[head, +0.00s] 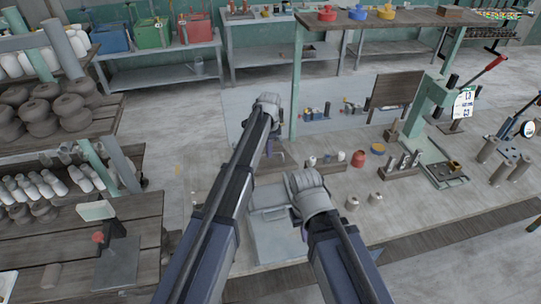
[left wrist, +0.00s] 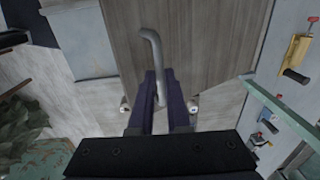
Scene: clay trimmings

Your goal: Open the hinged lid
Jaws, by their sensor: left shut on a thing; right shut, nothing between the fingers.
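In the left wrist view, a brown wood-grained panel (left wrist: 200,45), seemingly the lid, carries a bent grey bar handle (left wrist: 153,50). My left gripper (left wrist: 160,78) is shut on the handle's lower part, with the purple fingers on either side of it. In the head view my left gripper (head: 278,156) is mostly hidden behind its own wrist, and the panel's hinge and opening cannot be made out. My right gripper (head: 296,216) is shut and empty beside a grey box (head: 278,244) on the bench; its fingertips are mostly hidden by its wrist.
The grey box also shows in the left wrist view (left wrist: 82,45). Small jars (head: 358,159) and a tool block (head: 400,172) stand right of my arms. A green press (head: 425,112) stands farther right. Shelves of pots (head: 60,110) are at left.

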